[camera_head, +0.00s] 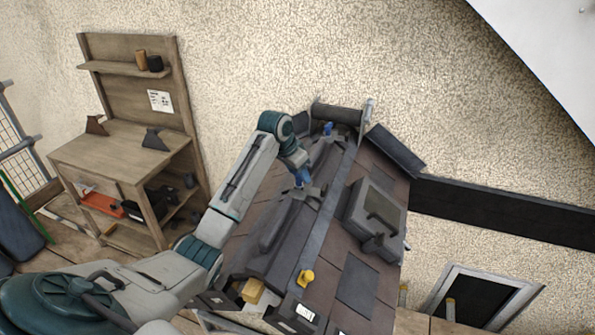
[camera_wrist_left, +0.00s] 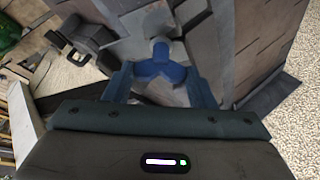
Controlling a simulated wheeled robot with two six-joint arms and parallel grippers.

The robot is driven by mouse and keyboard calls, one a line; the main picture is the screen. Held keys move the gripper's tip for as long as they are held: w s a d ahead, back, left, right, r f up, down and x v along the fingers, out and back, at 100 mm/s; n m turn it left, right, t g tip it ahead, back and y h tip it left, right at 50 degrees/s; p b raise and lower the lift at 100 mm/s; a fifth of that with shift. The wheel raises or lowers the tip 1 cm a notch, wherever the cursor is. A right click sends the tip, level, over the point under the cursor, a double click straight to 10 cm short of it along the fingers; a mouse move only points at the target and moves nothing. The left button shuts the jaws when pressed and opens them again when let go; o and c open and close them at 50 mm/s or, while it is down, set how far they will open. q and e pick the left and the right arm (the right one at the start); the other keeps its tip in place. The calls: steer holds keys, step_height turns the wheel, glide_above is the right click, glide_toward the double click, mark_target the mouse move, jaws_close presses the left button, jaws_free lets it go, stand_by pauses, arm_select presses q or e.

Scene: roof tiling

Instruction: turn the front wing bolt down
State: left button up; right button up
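A blue wing bolt (camera_head: 303,177) stands on the dark ridge piece (camera_head: 270,232) of the small tiled roof. A second blue wing bolt (camera_head: 327,128) is farther back. My left gripper (camera_head: 300,168) is right above the nearer bolt, reaching down from the left arm. In the left wrist view the fingers of the left gripper (camera_wrist_left: 160,86) are spread apart. The blue wing bolt (camera_wrist_left: 161,64) shows between and just beyond the fingertips, with its wings spread sideways. I see no clear contact between the fingers and the bolt. My right gripper is not in view.
The roof has brown tiles (camera_head: 325,283) and a dark grey roof fitting (camera_head: 376,215) on its right slope. A yellow piece (camera_head: 306,277) lies near the front. A wooden workbench (camera_head: 125,160) stands at the left, and a rough wall (camera_head: 300,60) is behind.

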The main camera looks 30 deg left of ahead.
arm_select(q)
steer(key=shift+m, duration=0.3)
steer(key=m, duration=0.1)
steer(key=m+h, duration=0.1)
steer(key=m, duration=0.1)
steer(key=shift+w+a+m+g, duration=0.1)
steer(key=shift+a+m+g, duration=0.05)
steer(key=shift+m+g, duration=0.15)
steer(key=m+g+h, duration=0.1)
steer(key=m, duration=0.2)
steer(key=shift+w+m, duration=0.15)
steer(key=shift+m, duration=0.15)
steer(key=m, duration=0.2)
steer(key=m+g+h+b, duration=0.1)
steer(key=m, duration=0.1)
steer(key=shift+w+a+r+g, duration=0.1)
steer(key=shift+a+r+g, duration=0.1)
steer(key=shift+g, duration=0.1)
steer(key=shift+w+m+g, duration=0.1)
steer(key=shift+m+g, duration=0.4)
steer(key=shift+m, duration=1.2)
steer(key=o, duration=0.8)
steer(key=shift+o, duration=0.9)
steer(key=shift+d+f, duration=0.1)
steer(key=shift+d, duration=0.05)
